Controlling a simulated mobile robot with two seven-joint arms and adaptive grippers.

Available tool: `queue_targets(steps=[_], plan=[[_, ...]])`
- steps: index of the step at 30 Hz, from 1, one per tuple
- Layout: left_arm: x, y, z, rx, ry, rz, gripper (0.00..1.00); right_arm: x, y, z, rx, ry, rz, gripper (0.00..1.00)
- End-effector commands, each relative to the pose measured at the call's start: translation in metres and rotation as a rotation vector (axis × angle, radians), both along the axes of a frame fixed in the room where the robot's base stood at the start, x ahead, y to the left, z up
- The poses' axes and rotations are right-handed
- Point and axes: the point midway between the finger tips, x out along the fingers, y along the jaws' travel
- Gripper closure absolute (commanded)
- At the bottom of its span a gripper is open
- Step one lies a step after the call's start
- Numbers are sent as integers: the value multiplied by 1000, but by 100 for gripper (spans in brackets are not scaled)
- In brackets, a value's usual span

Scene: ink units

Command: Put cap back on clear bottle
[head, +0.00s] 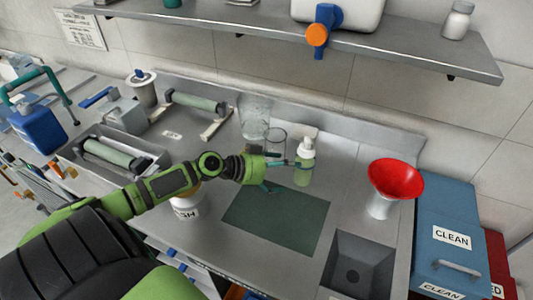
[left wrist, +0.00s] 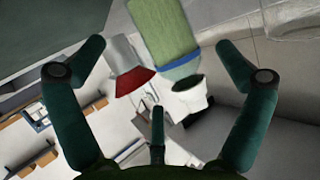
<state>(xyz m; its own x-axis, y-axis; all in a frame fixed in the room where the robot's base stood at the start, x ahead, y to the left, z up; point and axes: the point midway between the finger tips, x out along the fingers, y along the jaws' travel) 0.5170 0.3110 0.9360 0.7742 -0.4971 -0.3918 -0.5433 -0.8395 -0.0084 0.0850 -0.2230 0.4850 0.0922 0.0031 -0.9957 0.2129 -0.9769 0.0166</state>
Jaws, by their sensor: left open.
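A small clear bottle (head: 304,174) with green contents stands on the steel bench behind the dark green mat. A white cap-like piece (head: 306,150) shows at its top. In the left wrist view the bottle (left wrist: 166,30) appears upside down with a blue band near its end. The white piece (left wrist: 192,98), with a dark oval opening, shows beyond that band; I cannot tell if it is seated. My left gripper (head: 285,163) is open just left of the bottle. Its spread fingers (left wrist: 158,72) frame the bottle in the wrist view. My right gripper is not in view.
A red funnel (head: 396,178) on a pale container stands to the right, beside a sink (head: 370,262). A clear beaker (head: 255,115) stands behind the gripper. A labelled white jar (head: 186,209) is close under my left arm. The green mat (head: 275,215) is clear.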

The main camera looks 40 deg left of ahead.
Motion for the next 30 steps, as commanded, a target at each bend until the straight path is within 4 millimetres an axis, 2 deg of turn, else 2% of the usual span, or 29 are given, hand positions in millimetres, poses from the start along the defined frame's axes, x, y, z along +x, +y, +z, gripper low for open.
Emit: queue_targets(steps=[6,13,30], plan=[[-28,16,10,1,3,-3,0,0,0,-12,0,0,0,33],[-45,28,21,-2,2,-1,0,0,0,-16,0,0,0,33],[-50,31,26,0,-1,-1,0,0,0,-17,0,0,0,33]])
